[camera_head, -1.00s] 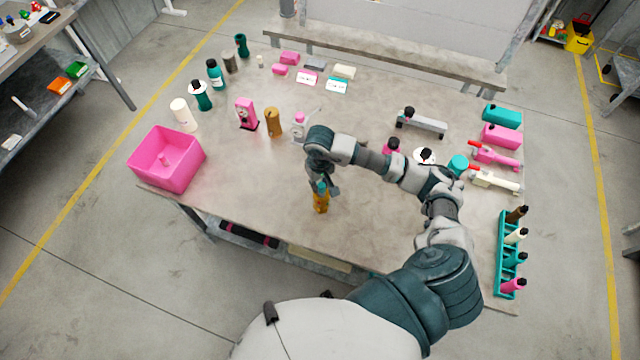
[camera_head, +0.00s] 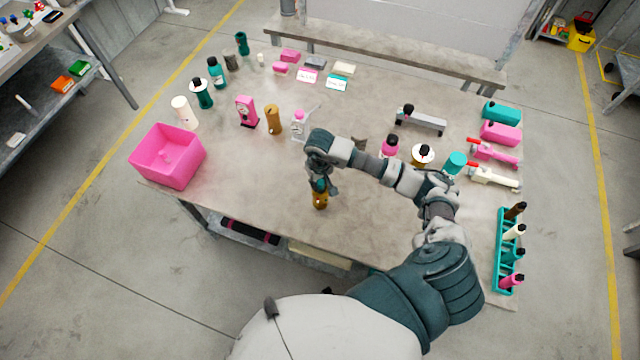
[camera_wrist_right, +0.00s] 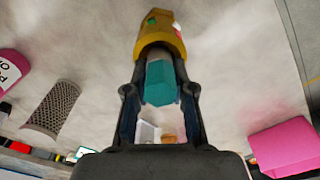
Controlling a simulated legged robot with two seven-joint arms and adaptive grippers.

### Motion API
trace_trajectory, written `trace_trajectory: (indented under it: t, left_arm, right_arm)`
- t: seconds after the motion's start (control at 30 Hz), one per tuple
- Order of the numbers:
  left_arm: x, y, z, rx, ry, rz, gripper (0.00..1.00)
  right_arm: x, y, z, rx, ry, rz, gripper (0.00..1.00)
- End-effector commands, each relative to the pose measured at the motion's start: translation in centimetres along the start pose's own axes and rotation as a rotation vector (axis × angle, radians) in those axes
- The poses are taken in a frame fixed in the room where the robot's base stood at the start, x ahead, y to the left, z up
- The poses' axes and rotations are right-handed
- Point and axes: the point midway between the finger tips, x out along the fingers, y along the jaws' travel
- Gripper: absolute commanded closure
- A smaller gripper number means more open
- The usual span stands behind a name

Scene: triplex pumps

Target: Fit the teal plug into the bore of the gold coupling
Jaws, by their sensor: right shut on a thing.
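My right gripper (camera_head: 320,187) is above the near part of the table and is shut on the teal plug (camera_wrist_right: 161,83). The plug has a teal faceted end and a grey section towards the gold coupling (camera_wrist_right: 161,33). In the right wrist view the grey section meets the mouth of the coupling; how deep it sits in the bore is hidden. In the head view the coupling (camera_head: 320,200) stands on the table just below the gripper, and the plug is mostly covered by the fingers. My left gripper is not in view.
A pink bin (camera_head: 133,160) stands at the table's left edge. A teal rack (camera_head: 502,249) with several bottles stands at the right. Pink and white clamps (camera_head: 494,166) lie behind it. A grey mesh cylinder (camera_wrist_right: 52,108) is near the gripper. The table around the coupling is clear.

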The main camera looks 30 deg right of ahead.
Motion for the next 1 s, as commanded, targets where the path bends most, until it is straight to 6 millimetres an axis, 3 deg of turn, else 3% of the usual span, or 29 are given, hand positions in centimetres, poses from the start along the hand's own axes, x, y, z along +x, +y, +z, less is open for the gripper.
trace_trajectory:
  t: [0.03, 0.27, 0.3, 0.4, 1.0]
  left_arm:
    - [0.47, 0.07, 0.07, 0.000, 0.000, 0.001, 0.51]
    - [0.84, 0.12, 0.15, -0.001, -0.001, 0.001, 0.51]
    - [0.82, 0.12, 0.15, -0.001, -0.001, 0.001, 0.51]
    - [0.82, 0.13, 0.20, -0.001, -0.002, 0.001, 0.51]
    - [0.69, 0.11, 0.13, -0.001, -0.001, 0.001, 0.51]
  right_arm:
    - [1.57, 0.11, 0.70, 0.000, -0.026, 0.009, 1.00]
    - [1.90, 0.05, 0.52, 0.001, -0.026, 0.007, 1.00]
    - [1.90, 0.03, 0.50, 0.001, -0.026, 0.007, 0.71]
    - [1.93, -0.01, 0.46, 0.000, -0.027, 0.005, 0.51]
    - [1.30, 0.13, 0.59, 0.002, -0.018, 0.010, 0.51]
